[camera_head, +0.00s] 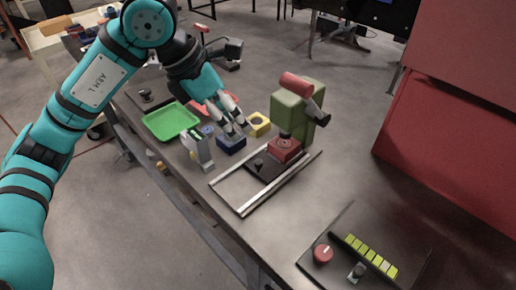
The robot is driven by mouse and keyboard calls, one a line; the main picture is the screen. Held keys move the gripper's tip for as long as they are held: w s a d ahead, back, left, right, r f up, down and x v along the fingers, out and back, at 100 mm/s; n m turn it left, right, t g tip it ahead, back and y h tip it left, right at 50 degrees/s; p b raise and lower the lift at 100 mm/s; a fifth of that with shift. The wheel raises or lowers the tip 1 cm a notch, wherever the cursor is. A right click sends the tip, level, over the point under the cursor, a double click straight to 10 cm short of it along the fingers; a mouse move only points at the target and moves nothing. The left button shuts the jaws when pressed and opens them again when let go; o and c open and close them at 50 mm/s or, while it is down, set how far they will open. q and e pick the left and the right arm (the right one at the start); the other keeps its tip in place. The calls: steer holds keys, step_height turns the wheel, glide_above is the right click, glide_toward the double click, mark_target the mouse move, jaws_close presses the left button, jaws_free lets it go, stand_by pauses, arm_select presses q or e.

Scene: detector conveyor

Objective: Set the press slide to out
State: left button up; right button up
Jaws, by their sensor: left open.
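The press (291,113) is a green body with a red cylinder and a dark head on top. It stands at the back end of two pale rails (236,207) on the table. The slide (266,167) is a dark plate with a small black knob, lying between the rails. A red block (285,149) with a round recess sits at its back end, close to the press. The front part of the rails is empty. My left gripper (235,127) is open, pointing down above a blue block (231,143), left of the press and apart from the slide. My right gripper is not visible.
A green tray (171,121), a yellow block (258,125) and a grey upright device (203,151) stand near the gripper. A dark panel (385,247) with a red knob and several yellow keys lies at the front right.

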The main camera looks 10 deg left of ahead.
arm_select(q)
steer(key=a+y, duration=0.1)
steer(key=a, duration=0.1)
steer(key=p, duration=0.3)
glide_toward(257, 162)
steer(key=x, duration=0.7)
steer(key=shift+f, duration=0.1)
steer(key=shift+w+d+f, duration=0.1)
steer(key=shift+d+f, duration=0.15)
steer(key=shift+f, duration=0.45)
steer(key=shift+c, duration=0.4)
jaws_close()
